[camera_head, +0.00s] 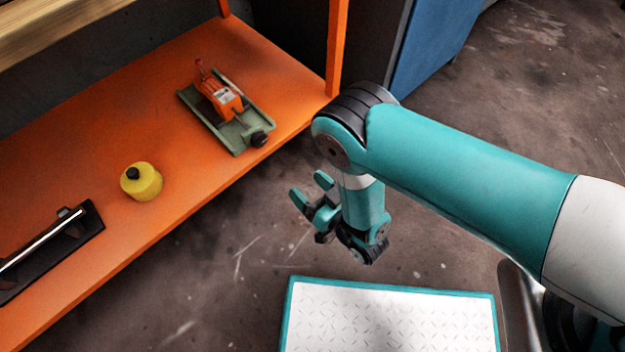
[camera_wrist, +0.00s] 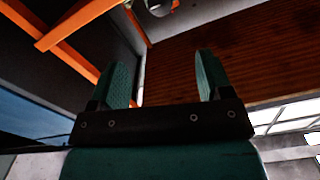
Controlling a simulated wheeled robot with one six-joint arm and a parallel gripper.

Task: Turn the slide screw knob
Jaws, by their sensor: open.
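The slide screw device (camera_head: 228,110) sits on the orange shelf, with a green base and an orange block on it. My gripper (camera_head: 308,188) is right of and apart from the device, off the shelf's front edge. In the wrist view my gripper (camera_wrist: 160,75) shows two teal fingers spread wide with nothing between them. The device and knob do not show in the wrist view.
The orange shelf (camera_head: 100,130) also holds a yellow round object (camera_head: 142,181) with a black top and a black fixture with a shiny rod (camera_head: 48,248). An orange post (camera_head: 337,48) rises at the shelf's right corner. A blue panel (camera_head: 432,45) stands behind. Floor is open beside the shelf.

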